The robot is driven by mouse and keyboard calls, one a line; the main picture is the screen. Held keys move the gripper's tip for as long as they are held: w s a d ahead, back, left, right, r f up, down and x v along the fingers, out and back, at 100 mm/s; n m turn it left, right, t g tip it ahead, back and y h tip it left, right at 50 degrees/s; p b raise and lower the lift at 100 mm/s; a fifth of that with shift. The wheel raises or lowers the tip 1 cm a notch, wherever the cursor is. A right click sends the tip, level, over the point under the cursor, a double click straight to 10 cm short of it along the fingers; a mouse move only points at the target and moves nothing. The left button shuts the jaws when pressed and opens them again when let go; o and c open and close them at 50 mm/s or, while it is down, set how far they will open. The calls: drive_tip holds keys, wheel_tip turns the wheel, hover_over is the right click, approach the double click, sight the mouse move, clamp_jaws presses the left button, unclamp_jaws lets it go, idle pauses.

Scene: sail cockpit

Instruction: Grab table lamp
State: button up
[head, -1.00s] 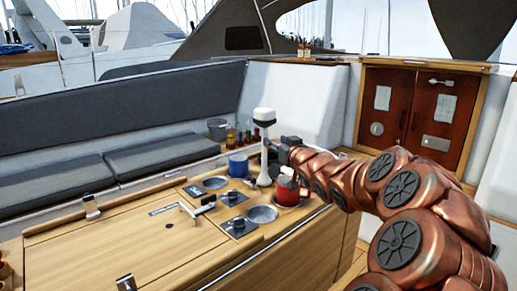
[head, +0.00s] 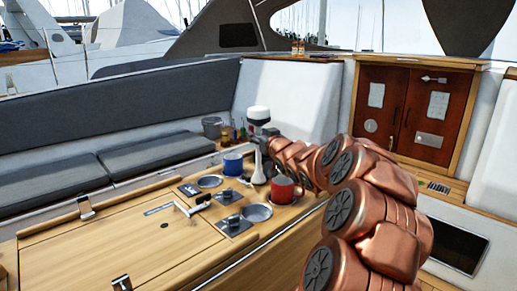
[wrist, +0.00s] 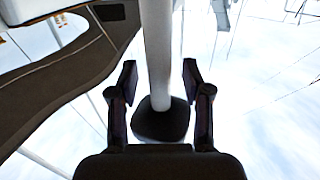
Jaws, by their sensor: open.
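The table lamp (head: 259,112) stands upright on the wooden table, with a white head, a dark band under it and a slim white stem. My gripper (head: 261,137) is at the upper stem, just below the head, and covers part of it. In the wrist view the white stem (wrist: 157,50) runs between the two open fingers of my gripper (wrist: 158,82), with a gap on each side. A dark rounded part of the lamp (wrist: 161,120) shows at the stem's end.
A red mug (head: 283,190) stands just right of the lamp's foot, below my arm. A blue mug (head: 233,163) stands to its left. Shallow bowls (head: 257,212) and small fittings lie in front. A grey bucket (head: 212,127) and bottles are behind. The table's left front is clear.

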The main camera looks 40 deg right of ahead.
clamp_jaws()
idle(0.6)
